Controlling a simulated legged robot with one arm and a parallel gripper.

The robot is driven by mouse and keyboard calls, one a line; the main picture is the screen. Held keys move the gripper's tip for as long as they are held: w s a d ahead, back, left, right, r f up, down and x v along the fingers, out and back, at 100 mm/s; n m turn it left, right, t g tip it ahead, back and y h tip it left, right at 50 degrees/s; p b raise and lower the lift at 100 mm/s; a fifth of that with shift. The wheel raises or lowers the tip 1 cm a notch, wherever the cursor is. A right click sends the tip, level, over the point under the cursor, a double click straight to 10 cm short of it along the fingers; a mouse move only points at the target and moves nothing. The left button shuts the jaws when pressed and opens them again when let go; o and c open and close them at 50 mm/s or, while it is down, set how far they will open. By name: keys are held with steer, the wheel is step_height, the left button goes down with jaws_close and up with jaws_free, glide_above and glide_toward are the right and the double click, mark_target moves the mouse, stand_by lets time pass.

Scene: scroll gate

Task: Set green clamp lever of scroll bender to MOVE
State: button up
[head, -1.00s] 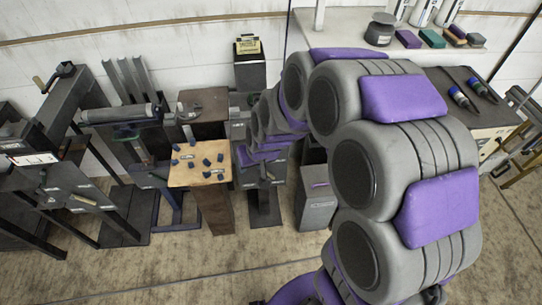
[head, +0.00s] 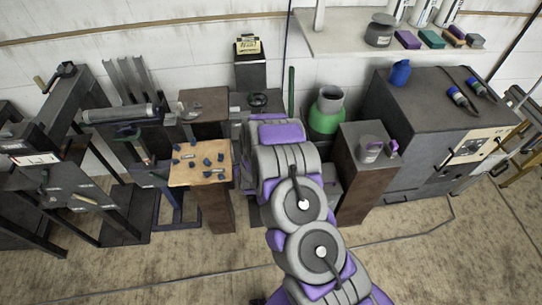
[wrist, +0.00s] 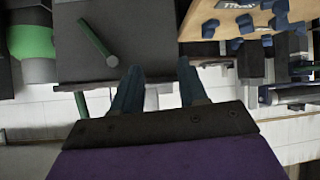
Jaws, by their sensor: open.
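In the head view a green upright rod (head: 291,92), apparently the same lever, stands just behind my arm. The dark machine (head: 240,103) beside it is mostly covered by my arm. My gripper (wrist: 158,67) is open and empty, its two fingers apart. The lever lies left of the fingers in the wrist view, not between them. My gripper is hidden in the head view. No MOVE marking is readable.
A wooden-topped stand (head: 190,176) with several blue pieces is left of my arm. A large dark cabinet (head: 425,115) is farther right. Front floor is open.

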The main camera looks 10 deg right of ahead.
steer(key=s+d+f+n+t+h, duration=0.2)
steer(key=s+d+f+n+t, duration=0.3)
steer(key=s+d+f+t, duration=0.45)
steer(key=w+d+f+g+b, duration=0.1)
steer(key=w+d+g+b, duration=0.1)
steer(key=w+b, duration=1)
steer(key=w+d, duration=0.1)
steer(key=w, duration=0.6)
steer(key=shift+b, duration=0.3)
steer(key=shift+c, duration=0.3)
jaws_close()
